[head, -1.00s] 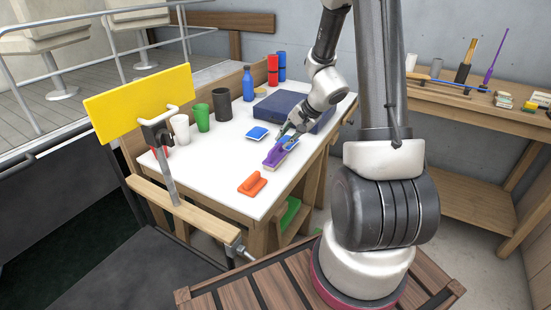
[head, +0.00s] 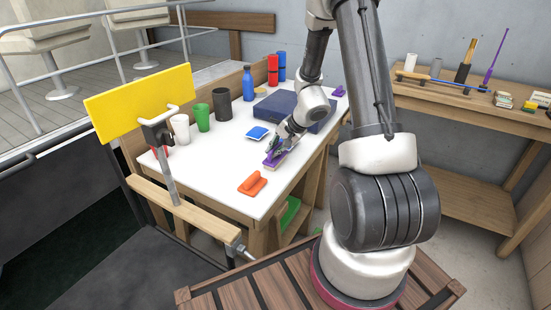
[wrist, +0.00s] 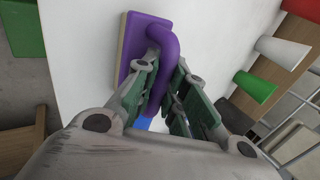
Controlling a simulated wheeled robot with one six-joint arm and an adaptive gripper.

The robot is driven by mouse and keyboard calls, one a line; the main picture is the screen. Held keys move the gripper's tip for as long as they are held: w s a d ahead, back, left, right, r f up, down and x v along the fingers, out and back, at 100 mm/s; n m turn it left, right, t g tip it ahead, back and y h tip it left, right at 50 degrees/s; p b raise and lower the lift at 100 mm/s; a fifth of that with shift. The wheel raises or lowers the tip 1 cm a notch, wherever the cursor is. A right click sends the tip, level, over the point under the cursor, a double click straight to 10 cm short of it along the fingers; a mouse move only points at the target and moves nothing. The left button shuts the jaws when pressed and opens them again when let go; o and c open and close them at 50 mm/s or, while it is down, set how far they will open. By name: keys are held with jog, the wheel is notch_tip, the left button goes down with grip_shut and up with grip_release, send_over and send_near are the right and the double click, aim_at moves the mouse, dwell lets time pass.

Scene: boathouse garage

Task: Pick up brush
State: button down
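The purple brush (head: 270,163), with a pale base, lies on the white tabletop near the table's right edge. In the wrist view its purple body (wrist: 143,42) is at the top centre, and its curved purple handle (wrist: 168,84) runs down between my fingers. My gripper (head: 276,151) is low at the brush. The wrist view shows my gripper (wrist: 167,66) with a finger on each side of the handle, closed in to about its width. The brush still appears to rest on the table.
An orange tool (head: 252,184) lies in front of the brush. A blue pad (head: 257,133) and a dark blue case (head: 283,108) are behind it. Cups, including a green one (head: 202,117), line the left edge. The tabletop's middle left is clear.

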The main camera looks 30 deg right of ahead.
aim_at(275, 147)
notch_tip(275, 147, up, 10)
jog(key=shift+r, duration=0.1)
jog(key=c, duration=2.1)
grip_release()
grip_shut()
jog(key=shift+s, duration=0.1)
